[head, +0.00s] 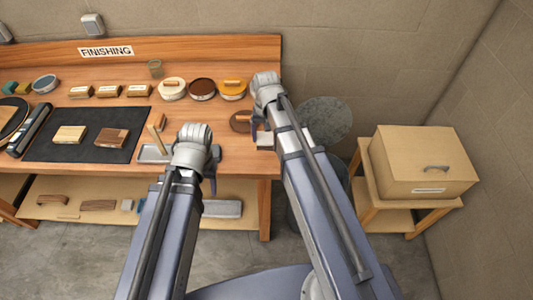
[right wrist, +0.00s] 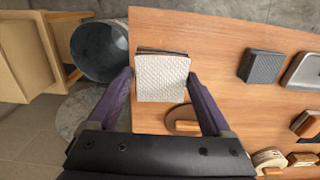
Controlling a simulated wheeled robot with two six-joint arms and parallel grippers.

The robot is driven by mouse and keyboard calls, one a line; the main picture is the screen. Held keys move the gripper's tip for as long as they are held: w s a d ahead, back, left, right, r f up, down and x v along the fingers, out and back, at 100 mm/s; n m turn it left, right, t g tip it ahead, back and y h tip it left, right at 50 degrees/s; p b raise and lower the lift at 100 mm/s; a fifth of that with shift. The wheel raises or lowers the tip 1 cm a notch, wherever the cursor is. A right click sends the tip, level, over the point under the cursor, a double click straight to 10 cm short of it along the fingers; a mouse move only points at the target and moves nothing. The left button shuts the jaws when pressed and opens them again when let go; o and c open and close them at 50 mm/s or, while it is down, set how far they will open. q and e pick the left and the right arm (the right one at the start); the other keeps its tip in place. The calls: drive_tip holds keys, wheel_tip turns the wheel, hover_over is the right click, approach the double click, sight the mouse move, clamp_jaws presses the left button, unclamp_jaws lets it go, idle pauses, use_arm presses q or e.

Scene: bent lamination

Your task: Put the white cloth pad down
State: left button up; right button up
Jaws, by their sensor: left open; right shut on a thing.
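The white cloth pad (right wrist: 162,77) has a textured white face and a dark edge along its far side. It sits between the fingers of my right gripper (right wrist: 160,80), which is shut on it, above the bench top (right wrist: 225,30) near the bench's right end. In the head view my right gripper (head: 259,128) is at the front right of the bench, and the pad is mostly hidden there. The gap between pad and wood is hard to judge. My left gripper (head: 212,165) is open and empty at the front edge of the bench.
A round brown lidded thing (right wrist: 183,126) lies just below the pad in the wrist view. A dark grey block (right wrist: 261,66) and a metal tray (right wrist: 303,72) are to the right. A grey bin (right wrist: 98,48) stands off the bench end.

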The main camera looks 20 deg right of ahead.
sight(266, 138)
drive_tip(key=shift+f+b, duration=3.1)
drive_tip(key=shift+f, duration=0.6)
drive_tip(key=shift+f, duration=0.1)
drive_tip(key=shift+f, duration=0.15)
drive_tip(key=o, duration=1)
drive_tip(key=shift+r, duration=0.2)
wheel_tip(266, 138, up, 12)
drive_tip(key=p, duration=1.2)
drive_tip(key=shift+r, duration=0.1)
drive_tip(key=s+a+n, duration=0.2)
drive_tip(key=s+a, duration=0.1)
drive_tip(key=s, duration=0.1)
drive_tip(key=s+a+n, duration=0.2)
drive_tip(key=s+a, duration=0.2)
drive_tip(key=s, duration=0.1)
drive_tip(key=s+a+n+h, duration=0.1)
drive_tip(key=s+a+n, duration=0.2)
drive_tip(key=s, duration=0.2)
drive_tip(key=shift+s+a, duration=0.2)
drive_tip(key=shift+a, duration=0.05)
